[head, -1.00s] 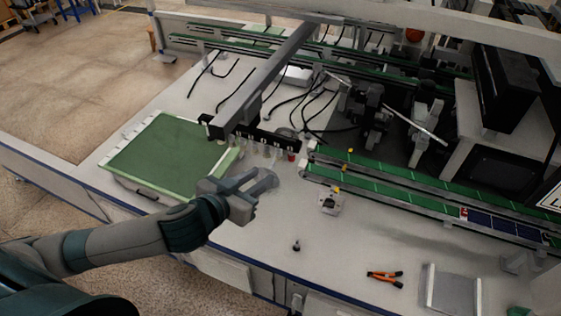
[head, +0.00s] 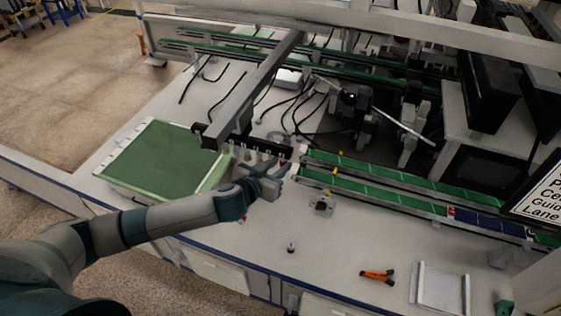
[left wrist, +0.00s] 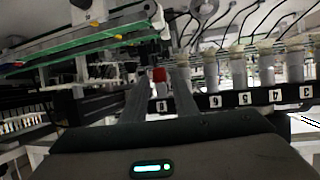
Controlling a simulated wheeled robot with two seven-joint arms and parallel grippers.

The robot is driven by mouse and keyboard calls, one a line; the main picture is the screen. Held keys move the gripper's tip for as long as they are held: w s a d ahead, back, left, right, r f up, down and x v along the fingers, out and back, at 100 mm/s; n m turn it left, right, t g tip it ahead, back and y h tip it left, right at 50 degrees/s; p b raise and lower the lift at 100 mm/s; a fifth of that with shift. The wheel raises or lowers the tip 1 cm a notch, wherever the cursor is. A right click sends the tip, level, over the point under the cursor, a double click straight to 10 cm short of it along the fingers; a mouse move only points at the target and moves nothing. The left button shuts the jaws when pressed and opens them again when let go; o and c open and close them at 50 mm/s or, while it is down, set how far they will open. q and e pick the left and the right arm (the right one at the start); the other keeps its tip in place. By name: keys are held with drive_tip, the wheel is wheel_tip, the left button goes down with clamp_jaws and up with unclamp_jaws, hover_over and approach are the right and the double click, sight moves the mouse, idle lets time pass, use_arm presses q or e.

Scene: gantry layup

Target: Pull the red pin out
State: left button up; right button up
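The red pin (left wrist: 159,75) shows in the left wrist view as a small red cap above a numbered black rail (left wrist: 230,99). It stands between the two fingers of my left gripper (left wrist: 162,84), with a visible gap to the fingers. In the head view my left gripper (head: 277,172) is open at the right end of the black rail, and its fingers largely hide the pin. I cannot tell whether the fingertips reach past the pin in depth. My right gripper is in neither view.
Several pale cylinders (left wrist: 267,68) stand along the rail to the right in the wrist view. A grey gantry beam (head: 255,90) passes above the rail. A green panel (head: 165,158) lies left; green conveyor lanes (head: 380,190) run right. Orange-handled pliers (head: 377,275) lie in front.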

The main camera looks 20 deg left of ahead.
use_arm(q)
drive_tip(key=shift+w+d+f, duration=0.1)
drive_tip(key=shift+w+f, duration=0.1)
drive_tip(key=shift+w, duration=0.45)
drive_tip(key=shift+f, duration=0.1)
clamp_jaws()
drive_tip(key=shift+c, duration=1.5)
unclamp_jaws()
clamp_jaws()
drive_tip(key=shift+f, duration=0.2)
